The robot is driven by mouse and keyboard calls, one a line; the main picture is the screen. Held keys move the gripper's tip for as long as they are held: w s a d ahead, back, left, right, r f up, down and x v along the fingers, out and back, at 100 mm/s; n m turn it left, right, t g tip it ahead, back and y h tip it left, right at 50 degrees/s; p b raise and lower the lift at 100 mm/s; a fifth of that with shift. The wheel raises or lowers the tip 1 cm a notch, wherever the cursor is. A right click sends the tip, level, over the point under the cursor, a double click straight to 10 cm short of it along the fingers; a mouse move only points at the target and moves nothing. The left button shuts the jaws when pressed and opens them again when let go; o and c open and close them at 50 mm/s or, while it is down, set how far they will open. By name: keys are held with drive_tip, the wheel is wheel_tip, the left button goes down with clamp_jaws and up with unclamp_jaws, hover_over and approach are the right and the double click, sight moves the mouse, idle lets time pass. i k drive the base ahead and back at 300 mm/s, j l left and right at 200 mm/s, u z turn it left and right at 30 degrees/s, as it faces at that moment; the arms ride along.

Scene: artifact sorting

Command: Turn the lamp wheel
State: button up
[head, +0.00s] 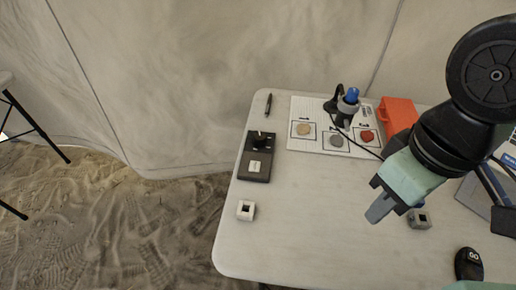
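A dark box (245,168) lies on the table's left side. It has a black round knob (260,141) with a light pointer at its far end and a pale label (254,166) nearer to me. The knob may be the lamp wheel; the label is too small to read. A small black device with a blue top (352,96) stands on the white sheet, with a dark cable. My gripper (380,207), pale green with grey fingers, is above the table, right of the dark box and well apart from it. The fingers overlap in this view, so their opening is hidden.
The white sheet (300,105) bears tan (303,129), grey (336,140) and red (367,136) pieces. An orange container (398,113) stands behind my arm. A pale hollow block (246,210), a grey block (419,218) and a black object (468,264) lie nearer. The table's middle front is clear.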

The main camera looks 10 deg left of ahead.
sight(259, 137)
drive_tip(key=j+u, duration=0.25)
drive_tip(key=j, duration=0.45)
drive_tip(key=i+j+u, duration=0.1)
drive_tip(key=j+u, duration=0.15)
drive_tip(key=j, duration=0.45)
